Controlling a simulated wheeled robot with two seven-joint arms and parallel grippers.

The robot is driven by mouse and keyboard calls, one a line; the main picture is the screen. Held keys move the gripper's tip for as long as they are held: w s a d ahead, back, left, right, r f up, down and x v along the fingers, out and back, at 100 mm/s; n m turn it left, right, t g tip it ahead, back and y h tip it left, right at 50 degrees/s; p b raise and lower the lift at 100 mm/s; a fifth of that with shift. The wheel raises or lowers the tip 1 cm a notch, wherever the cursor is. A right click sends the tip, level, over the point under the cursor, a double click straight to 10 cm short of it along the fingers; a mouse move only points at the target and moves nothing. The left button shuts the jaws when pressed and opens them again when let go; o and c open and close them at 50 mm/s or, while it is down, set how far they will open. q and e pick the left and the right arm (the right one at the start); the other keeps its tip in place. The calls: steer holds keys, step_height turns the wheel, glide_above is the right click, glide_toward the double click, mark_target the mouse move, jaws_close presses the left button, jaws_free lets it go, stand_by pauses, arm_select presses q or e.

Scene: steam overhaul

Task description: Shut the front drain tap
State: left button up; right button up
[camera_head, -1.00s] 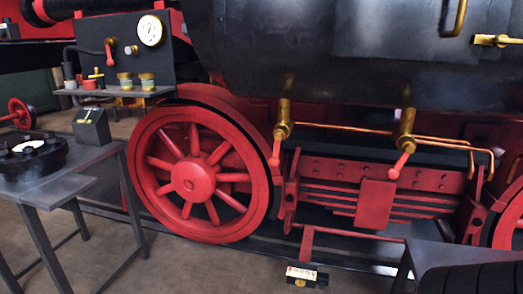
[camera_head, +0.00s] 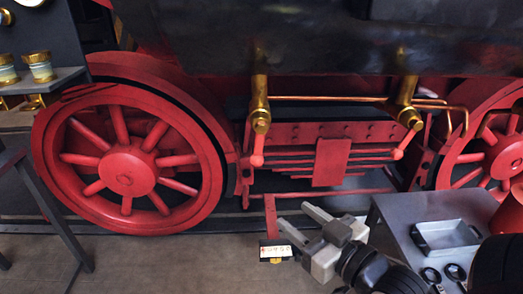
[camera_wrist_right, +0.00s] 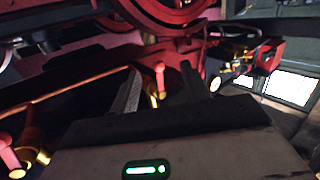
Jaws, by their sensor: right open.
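Two brass drain taps with red levers hang under the black cylinder in the head view: a left tap (camera_head: 260,112) and a right tap (camera_head: 405,108). I cannot tell which is the front one. The left lever (camera_head: 257,150) hangs almost straight down; the right lever (camera_head: 406,143) slants down-left. My right gripper (camera_head: 328,217) is open and empty, below and between the taps, apart from both. In the right wrist view a red lever (camera_wrist_right: 160,78) shows beyond the gap between its fingers (camera_wrist_right: 160,88); another tap (camera_wrist_right: 32,155) is at lower left. My left gripper is out of view.
A large red wheel (camera_head: 125,172) stands left of the taps, another (camera_head: 497,152) at right. Thin copper pipes (camera_head: 330,98) run between the taps. A small plate with a white label (camera_head: 280,251) sits low near the gripper. A grey table with a tray (camera_head: 447,237) is at lower right.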

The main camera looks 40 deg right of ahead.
steer(key=t, duration=0.1)
glide_toward(261, 163)
steer(key=w+b, duration=0.4)
steer(key=w, duration=0.6)
steer(key=shift+a, duration=0.1)
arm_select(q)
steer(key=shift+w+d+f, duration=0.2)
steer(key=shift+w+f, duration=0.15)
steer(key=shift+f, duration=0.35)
arm_select(e)
steer(key=shift+w+f, duration=0.1)
steer(key=shift+w, duration=0.65)
steer(key=shift+c, duration=0.3)
jaws_close()
